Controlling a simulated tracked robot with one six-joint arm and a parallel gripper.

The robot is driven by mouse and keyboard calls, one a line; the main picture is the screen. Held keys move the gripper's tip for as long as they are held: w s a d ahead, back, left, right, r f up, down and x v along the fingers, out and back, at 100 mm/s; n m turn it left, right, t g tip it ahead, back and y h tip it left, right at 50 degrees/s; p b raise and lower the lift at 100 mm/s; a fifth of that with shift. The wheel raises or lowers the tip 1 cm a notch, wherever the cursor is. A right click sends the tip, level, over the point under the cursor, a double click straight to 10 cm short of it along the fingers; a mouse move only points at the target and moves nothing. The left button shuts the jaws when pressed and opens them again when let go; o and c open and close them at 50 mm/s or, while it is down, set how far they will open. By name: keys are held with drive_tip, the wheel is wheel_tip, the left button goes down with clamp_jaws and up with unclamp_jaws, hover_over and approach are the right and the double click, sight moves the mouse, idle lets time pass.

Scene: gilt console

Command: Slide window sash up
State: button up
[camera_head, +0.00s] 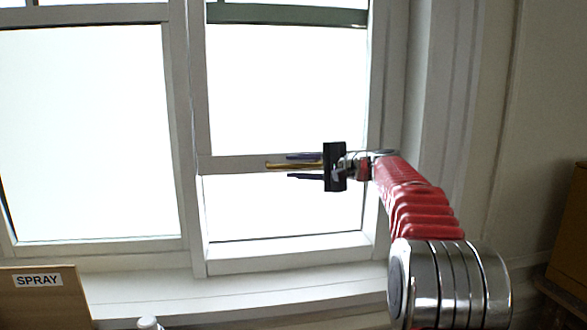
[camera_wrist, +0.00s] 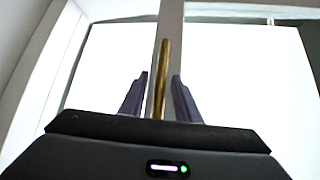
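The right window has a pale sash (camera_head: 230,164) with its horizontal rail low in the frame; bright panes show above and below it. In the wrist view the rail (camera_wrist: 171,22) runs up the picture behind the fingers. A thin brass bar (camera_head: 284,166) lies along the rail; it also shows in the wrist view (camera_wrist: 162,75). My gripper (camera_head: 288,166) is at the rail, its two dark fingers on either side of the bar. In the wrist view the gripper (camera_wrist: 160,84) is open, with a gap beside each finger. How the bar is fixed is unclear.
A left window (camera_head: 90,130) stands beside it. Below runs a white sill (camera_head: 240,290). A brown box labelled SPRAY (camera_head: 45,302) and a white bottle top (camera_head: 149,323) are at lower left. A brown wooden piece (camera_head: 570,240) is at the right edge.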

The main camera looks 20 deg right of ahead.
drive_tip(key=shift+d, duration=0.1)
drive_tip(key=shift+s+d, duration=0.1)
drive_tip(key=shift+s, duration=0.05)
drive_tip(key=v, duration=1.3)
drive_tip(key=shift+s, duration=0.2)
drive_tip(key=shift+d, duration=0.15)
